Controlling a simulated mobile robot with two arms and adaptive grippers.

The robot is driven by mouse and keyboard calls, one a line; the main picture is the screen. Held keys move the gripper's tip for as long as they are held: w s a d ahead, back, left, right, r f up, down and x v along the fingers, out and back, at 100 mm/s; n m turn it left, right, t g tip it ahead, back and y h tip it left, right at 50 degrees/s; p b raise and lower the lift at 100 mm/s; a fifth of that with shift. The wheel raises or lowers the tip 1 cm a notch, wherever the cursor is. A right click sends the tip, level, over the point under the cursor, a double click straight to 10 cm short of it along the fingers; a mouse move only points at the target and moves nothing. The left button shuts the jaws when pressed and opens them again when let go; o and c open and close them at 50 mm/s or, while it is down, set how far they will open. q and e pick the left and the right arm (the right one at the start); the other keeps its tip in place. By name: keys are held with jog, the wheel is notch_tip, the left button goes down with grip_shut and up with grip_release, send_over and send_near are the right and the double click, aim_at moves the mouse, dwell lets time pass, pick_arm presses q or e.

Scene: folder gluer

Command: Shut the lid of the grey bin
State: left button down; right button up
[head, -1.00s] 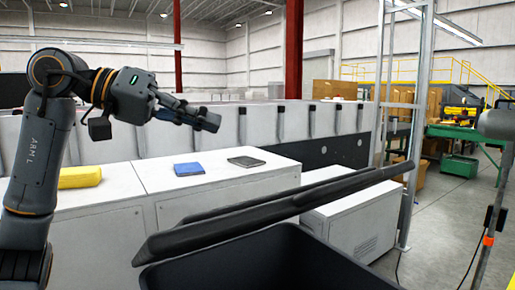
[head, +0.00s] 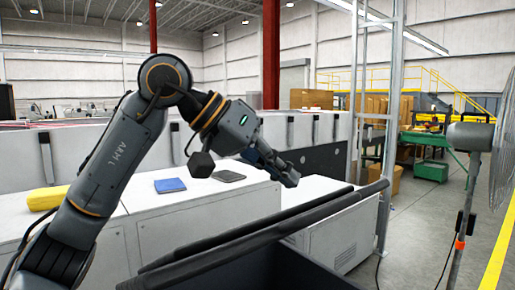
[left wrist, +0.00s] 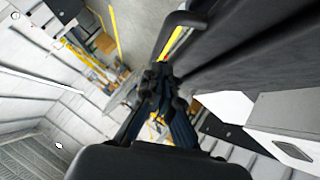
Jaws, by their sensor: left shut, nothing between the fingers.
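The grey bin (head: 300,268) stands at the bottom of the head view, with its dark inside partly showing. Its dark lid (head: 270,235) is raised and seen nearly edge-on, a long slanting slab rising to the right. My left gripper (head: 290,176) is shut and empty, just above and beyond the lid's upper edge in the picture. In the left wrist view, the lid's dark surface (left wrist: 255,50) fills the upper right beside the shut fingers (left wrist: 162,85). I cannot tell whether they touch it. My right gripper is not in view.
White cabinets (head: 150,222) stand beyond the bin, carrying a yellow bundle (head: 47,198), a blue pad (head: 170,185) and a dark grey pad (head: 228,176). A metal post (head: 390,130) and a fan on a stand (head: 470,140) are at the right. Open floor (head: 425,235) lies there.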

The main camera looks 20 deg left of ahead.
pick_arm(q)
jog(key=shift+s+d+f, duration=0.15)
jog(key=shift+d+f, duration=0.1)
jog(key=shift+f, duration=0.4)
jog(key=shift+s+d+f, duration=0.1)
jog(key=shift+d+f, duration=0.2)
jog(key=shift+f, duration=0.35)
jog(key=shift+s+d+f, duration=0.15)
jog(key=shift+d+f, duration=0.1)
jog(key=shift+f, duration=0.4)
jog(key=shift+f, duration=0.1)
jog(key=s+d+f+y+b, duration=0.1)
jog(key=s+d+f+b, duration=0.1)
jog(key=f+b, duration=0.3)
jog(key=s+d+f+m+t+y+b, duration=0.1)
jog(key=s+d+f+b, duration=0.2)
jog(key=f, duration=0.5)
jog(key=shift+d+f+b, duration=0.3)
jog(key=shift+d+b, duration=0.55)
jog(key=shift+d, duration=0.25)
jog(key=shift+s+r, duration=0.1)
